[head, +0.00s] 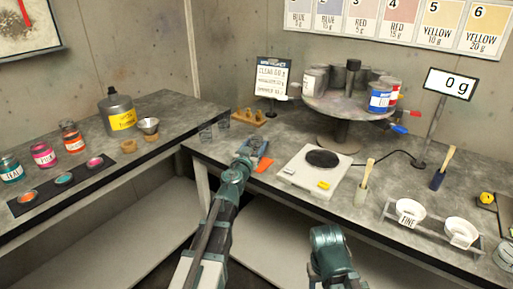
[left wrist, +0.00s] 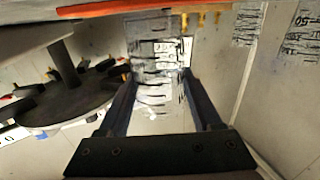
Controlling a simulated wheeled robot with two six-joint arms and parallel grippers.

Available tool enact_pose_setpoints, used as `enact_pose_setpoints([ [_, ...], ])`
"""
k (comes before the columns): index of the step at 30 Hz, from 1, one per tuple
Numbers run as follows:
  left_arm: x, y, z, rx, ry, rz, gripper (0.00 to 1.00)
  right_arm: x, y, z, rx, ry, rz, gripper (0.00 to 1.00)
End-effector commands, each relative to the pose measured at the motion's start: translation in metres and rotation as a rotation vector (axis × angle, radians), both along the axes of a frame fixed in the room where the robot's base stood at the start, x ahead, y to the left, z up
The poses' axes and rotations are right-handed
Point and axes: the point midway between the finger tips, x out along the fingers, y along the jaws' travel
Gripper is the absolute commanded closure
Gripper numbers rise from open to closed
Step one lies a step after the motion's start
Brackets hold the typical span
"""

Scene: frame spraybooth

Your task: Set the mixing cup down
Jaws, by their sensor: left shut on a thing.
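My left gripper (head: 254,146) is over the bench near its inner corner, left of the scale. It also shows in the left wrist view (left wrist: 158,88), shut on a clear mixing cup (left wrist: 155,50) with dark printed marks. The fingers are on either side of the cup. In the head view the cup is small and mostly merged with the gripper.
The scale (head: 300,177) stands to the right, its display (head: 450,84) reading 0 g. A turntable (head: 345,104) holds paint cans. Brushes and white bowls (head: 410,212) stand further right.

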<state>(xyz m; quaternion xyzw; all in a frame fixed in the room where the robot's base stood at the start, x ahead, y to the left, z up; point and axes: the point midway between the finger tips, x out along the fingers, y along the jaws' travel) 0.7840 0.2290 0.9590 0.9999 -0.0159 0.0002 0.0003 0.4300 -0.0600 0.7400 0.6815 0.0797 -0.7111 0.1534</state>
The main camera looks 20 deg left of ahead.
Motion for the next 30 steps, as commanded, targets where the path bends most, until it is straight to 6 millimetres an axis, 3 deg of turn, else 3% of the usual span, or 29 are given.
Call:
enact_pose_setpoints([
  [6,0.0,0.0,-0.006,0.0,0.0,0.0,0.86,0.0,0.0,-0.006,0.0,0.0,0.0,0.5],
  [7,0.0,0.0,-0.004,0.0,0.0,0.0,0.29,0.0,0.0,-0.004,0.0,0.0,0.0,0.5],
  [11,0.0,0.0,-0.004,0.0,0.0,0.0,0.05,0.0,0.0,-0.004,0.0,0.0,0.0,0.5],
  [23,-0.002,-0.001,-0.004,0.0,0.0,0.0,0.04,0.0,0.0,-0.004,0.0,0.0,0.0,0.5],
  [30,-0.021,-0.011,-0.004,0.0,0.0,-0.001,0.04,0.0,0.0,-0.004,0.0,0.0,0.0,0.5],
])
